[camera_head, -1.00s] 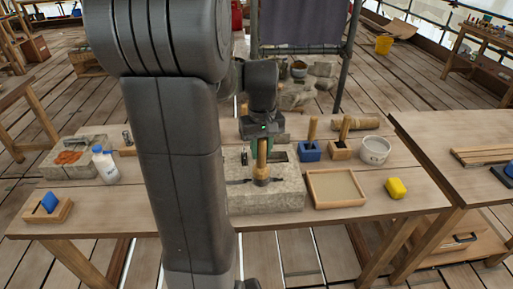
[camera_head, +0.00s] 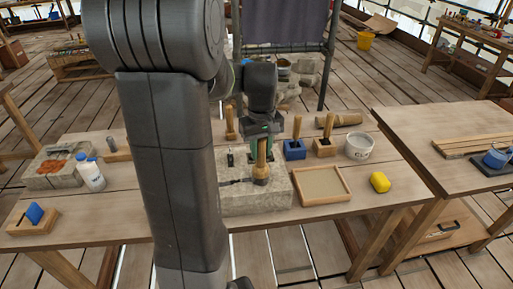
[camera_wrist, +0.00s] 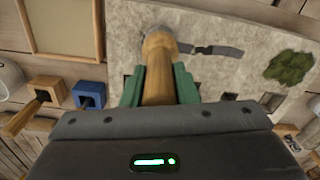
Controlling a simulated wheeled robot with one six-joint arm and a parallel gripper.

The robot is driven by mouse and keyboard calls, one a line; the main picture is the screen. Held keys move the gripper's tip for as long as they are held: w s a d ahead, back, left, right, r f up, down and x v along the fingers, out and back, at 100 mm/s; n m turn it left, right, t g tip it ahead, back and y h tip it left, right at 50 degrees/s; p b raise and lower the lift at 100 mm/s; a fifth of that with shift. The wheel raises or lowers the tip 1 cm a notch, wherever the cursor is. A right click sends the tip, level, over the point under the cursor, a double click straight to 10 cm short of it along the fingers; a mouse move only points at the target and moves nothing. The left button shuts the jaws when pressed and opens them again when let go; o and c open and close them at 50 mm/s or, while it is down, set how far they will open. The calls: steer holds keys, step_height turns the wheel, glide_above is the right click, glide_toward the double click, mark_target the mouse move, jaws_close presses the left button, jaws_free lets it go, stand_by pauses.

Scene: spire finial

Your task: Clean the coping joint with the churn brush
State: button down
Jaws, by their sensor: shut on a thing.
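My gripper (camera_wrist: 158,85) is shut on the wooden handle of the churn brush (camera_wrist: 157,62), which also shows in the head view (camera_head: 261,168). The brush points down, with its lower end at the top of the pale coping stone (camera_head: 255,198). I cannot tell whether its bristles touch the stone. In the wrist view the coping stone (camera_wrist: 255,30) has a dark strip (camera_wrist: 215,50) right beside the brush's end, a green mossy patch (camera_wrist: 289,67) and several dark slots. The joint under the brush is partly hidden by the brush.
A white bottle (camera_head: 92,175) stands left. My arm hides part of the bench.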

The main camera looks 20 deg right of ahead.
steer(key=shift+d, duration=0.15)
steer(key=d, duration=0.2)
steer(key=shift+s+d+p, duration=0.3)
steer(key=shift+s+p, duration=0.05)
steer(key=shift+s, duration=0.05)
steer(key=shift+r, duration=0.15)
